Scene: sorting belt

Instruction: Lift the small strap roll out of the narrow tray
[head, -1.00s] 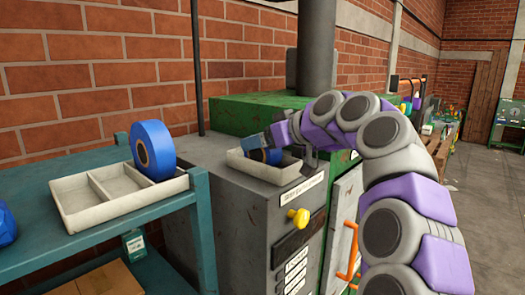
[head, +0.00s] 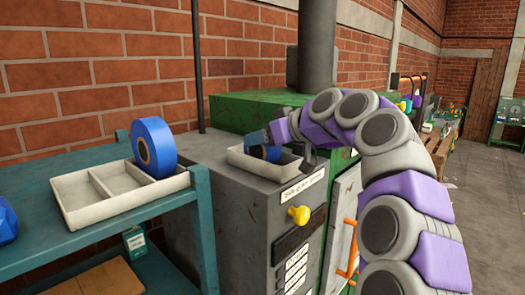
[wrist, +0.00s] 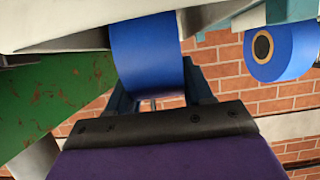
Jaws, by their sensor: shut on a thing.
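The small strap roll (head: 265,153) is blue and sits low in the narrow tray (head: 265,170), a pale tray on top of the grey cabinet. My gripper (head: 268,140) reaches down into the tray from above and is shut on the roll. In the wrist view the roll (wrist: 146,55) lies between the two dark blue fingers of my gripper (wrist: 155,82), with the pale tray wall (wrist: 55,28) beside it. The roll's lower part is hidden by the tray wall in the head view, so I cannot tell if it touches the tray floor.
A large blue roll (head: 154,147) stands upright in a divided pale tray (head: 130,211) on the teal shelf (head: 40,257) at left. A blue object (head: 7,222) lies at the left edge. A yellow knob (head: 299,215) juts from the cabinet front. A dark pipe rises behind.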

